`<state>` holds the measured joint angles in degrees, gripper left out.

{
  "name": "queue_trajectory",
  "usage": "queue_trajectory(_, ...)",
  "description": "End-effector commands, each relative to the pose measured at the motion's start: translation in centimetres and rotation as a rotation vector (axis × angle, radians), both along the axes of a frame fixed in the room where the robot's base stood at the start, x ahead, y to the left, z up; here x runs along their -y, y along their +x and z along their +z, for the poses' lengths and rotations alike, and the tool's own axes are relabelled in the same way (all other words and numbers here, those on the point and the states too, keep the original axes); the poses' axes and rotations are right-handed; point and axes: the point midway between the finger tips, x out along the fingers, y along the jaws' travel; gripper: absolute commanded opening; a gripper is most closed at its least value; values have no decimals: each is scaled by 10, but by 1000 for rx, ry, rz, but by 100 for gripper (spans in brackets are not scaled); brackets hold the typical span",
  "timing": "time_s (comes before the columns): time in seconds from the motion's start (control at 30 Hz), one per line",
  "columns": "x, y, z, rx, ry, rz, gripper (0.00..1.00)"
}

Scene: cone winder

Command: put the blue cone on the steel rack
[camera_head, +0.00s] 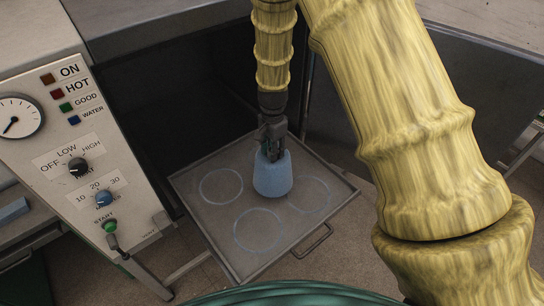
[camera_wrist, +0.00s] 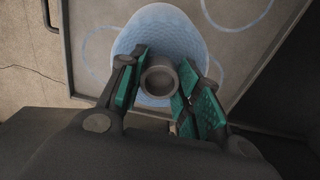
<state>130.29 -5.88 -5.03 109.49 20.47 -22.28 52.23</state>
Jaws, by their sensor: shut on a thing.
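The blue cone (camera_head: 272,175) is upright, wide end down, over the back part of a grey metal tray with a front handle, which looks like the steel rack (camera_head: 240,264). I cannot tell whether its base touches the tray. My gripper (camera_head: 273,152) points down and is shut on the narrow top of the cone. In the wrist view, the green-padded fingers of my gripper (camera_wrist: 164,76) sit on either side of the grey tube end, with the blue cone (camera_wrist: 160,28) flaring out below.
Pale circle outlines (camera_head: 220,186) mark the tray, and those left, front and right of the cone are empty. A control panel (camera_head: 75,150) with gauge and knobs stands at the left. A dark machine recess (camera_head: 170,100) lies behind the tray.

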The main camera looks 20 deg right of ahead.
Motion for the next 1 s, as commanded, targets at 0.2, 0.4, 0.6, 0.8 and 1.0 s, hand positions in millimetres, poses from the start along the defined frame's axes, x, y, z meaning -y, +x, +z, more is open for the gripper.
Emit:
queue_trajectory(0.2,0,0,-24,1,0,0,0)
queue_trajectory(0.4,0,1,-26,2,0,0,0)
queue_trajectory(0.6,0,0,-26,1,0,0,0)
queue_trajectory(0.8,0,0,-29,0,0,0,50)
queue_trajectory(1.0,0,0,-29,0,0,0,55)
